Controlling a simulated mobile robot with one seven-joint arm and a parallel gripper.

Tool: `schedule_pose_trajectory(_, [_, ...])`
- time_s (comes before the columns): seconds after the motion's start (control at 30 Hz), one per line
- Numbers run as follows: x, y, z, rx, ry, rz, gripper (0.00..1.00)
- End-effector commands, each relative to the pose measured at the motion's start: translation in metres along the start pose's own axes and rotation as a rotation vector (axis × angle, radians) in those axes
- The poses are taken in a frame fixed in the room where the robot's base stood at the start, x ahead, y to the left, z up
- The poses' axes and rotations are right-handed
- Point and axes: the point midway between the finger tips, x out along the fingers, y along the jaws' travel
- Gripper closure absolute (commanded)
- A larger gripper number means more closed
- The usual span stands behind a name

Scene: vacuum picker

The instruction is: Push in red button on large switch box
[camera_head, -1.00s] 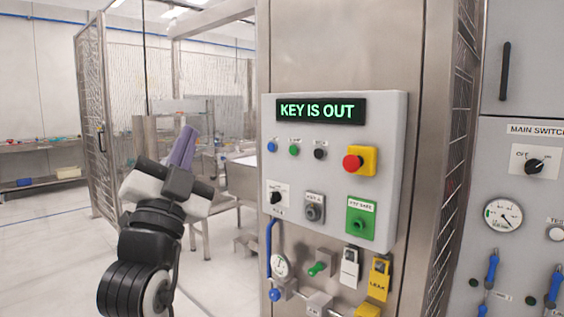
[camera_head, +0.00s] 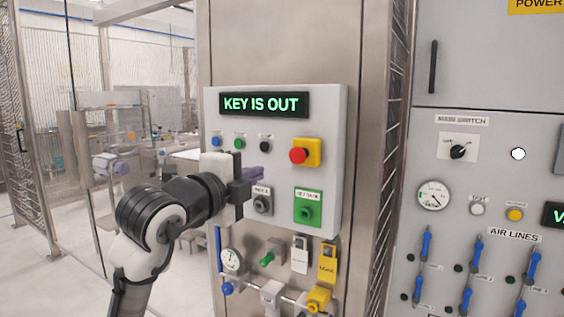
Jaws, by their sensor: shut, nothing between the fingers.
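The red button (camera_head: 299,156) sticks out from a yellow block (camera_head: 315,148) on the right side of the grey switch box (camera_head: 325,110). The box hangs on a steel column, and its display (camera_head: 264,104) reads "KEY IS OUT" in green. My gripper (camera_head: 256,173) is in front of the box, to the left of the red button and a little lower. Its purple fingers are shut and empty, pointing right. They appear apart from the button; their exact distance from the panel is hard to tell. My gripper and wrist hide the lower left of the panel.
A green key block (camera_head: 308,207) and a grey key switch (camera_head: 262,203) sit below the button. A grey cabinet (camera_head: 480,90) with switches stands at right.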

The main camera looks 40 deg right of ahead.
Motion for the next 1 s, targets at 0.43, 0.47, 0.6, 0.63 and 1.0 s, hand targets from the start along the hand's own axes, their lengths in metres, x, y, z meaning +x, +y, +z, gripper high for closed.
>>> schedule_pose_trajectory(0.43, [0.071,-0.004,0.000,-0.004,0.001,0.002,1.00])
schedule_pose_trajectory(0.47, [0.078,-0.003,-0.001,-0.003,0.003,0.001,1.00])
schedule_pose_trajectory(0.6, [0.105,-0.003,0.000,-0.004,0.001,0.001,1.00])
schedule_pose_trajectory(0.63, [0.110,-0.004,0.000,-0.004,0.001,0.001,1.00])
schedule_pose_trajectory(1.0, [0.140,-0.001,0.001,-0.002,-0.001,-0.001,1.00])
